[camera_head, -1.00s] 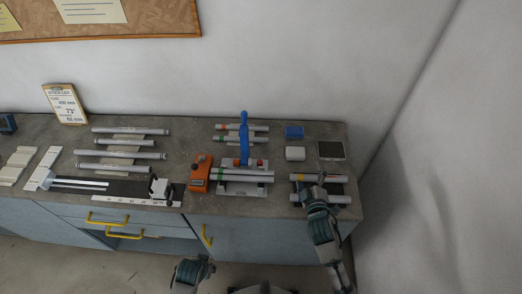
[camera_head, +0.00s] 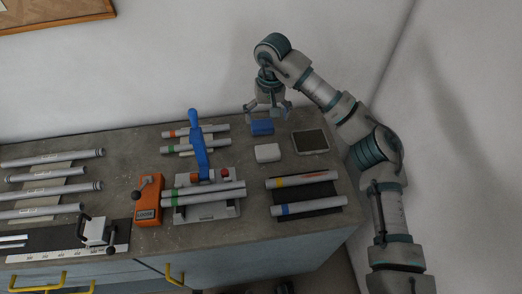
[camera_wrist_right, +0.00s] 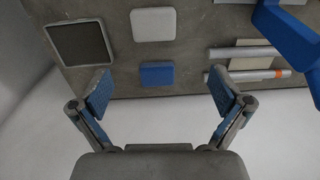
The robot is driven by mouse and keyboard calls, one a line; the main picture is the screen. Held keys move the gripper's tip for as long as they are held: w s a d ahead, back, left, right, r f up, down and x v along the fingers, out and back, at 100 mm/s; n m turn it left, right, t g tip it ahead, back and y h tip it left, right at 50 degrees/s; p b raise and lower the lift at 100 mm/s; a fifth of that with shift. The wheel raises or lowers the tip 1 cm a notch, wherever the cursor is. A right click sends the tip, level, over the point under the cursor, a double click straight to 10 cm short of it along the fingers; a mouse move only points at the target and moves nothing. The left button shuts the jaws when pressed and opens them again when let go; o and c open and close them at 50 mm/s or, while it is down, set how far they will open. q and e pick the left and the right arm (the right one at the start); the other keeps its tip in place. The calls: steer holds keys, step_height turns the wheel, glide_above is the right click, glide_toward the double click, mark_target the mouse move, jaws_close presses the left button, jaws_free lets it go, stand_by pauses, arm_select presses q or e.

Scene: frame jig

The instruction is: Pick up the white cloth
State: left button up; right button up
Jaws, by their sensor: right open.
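The white cloth (camera_head: 267,152) is a small folded block lying on the grey bench, in front of a blue cloth (camera_head: 262,127). My right gripper (camera_head: 268,111) is open and empty, at the bench's back edge, just behind and above the blue cloth. In the right wrist view, the white cloth (camera_wrist_right: 153,24) is near the top centre, beyond the blue cloth (camera_wrist_right: 156,74). The open fingers of the right gripper (camera_wrist_right: 160,91) stand either side of the blue cloth in that picture, apart from it. My left gripper is out of view.
A dark-topped square tray (camera_head: 310,142) lies right of the white cloth. A fixture with an upright blue lever (camera_head: 199,150) stands to its left, with tubes around it. Two tubes on a black mat (camera_head: 318,191) lie in front. An orange device (camera_head: 147,200) is further left.

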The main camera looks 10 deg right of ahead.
steer(key=d, duration=0.1)
steer(key=b, duration=0.1)
glide_above(268, 150)
steer(key=shift+h, duration=0.3)
step_height(268, 150, down, 11)
steer(key=shift+a+r, duration=0.15)
steer(key=shift+r, duration=0.05)
steer(key=shift+s+d+f, duration=0.1)
steer(key=shift+d+f, duration=0.1)
steer(key=shift+f, duration=0.35)
steer(key=f, duration=0.4)
steer(key=shift+w+f, duration=0.2)
steer(key=shift+f, duration=0.15)
steer(key=shift+a+f, duration=0.15)
steer(key=c, duration=0.6)
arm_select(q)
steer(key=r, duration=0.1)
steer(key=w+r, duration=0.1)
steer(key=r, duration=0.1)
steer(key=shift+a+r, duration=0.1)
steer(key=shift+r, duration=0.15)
arm_select(e)
steer(key=shift+c, duration=1)
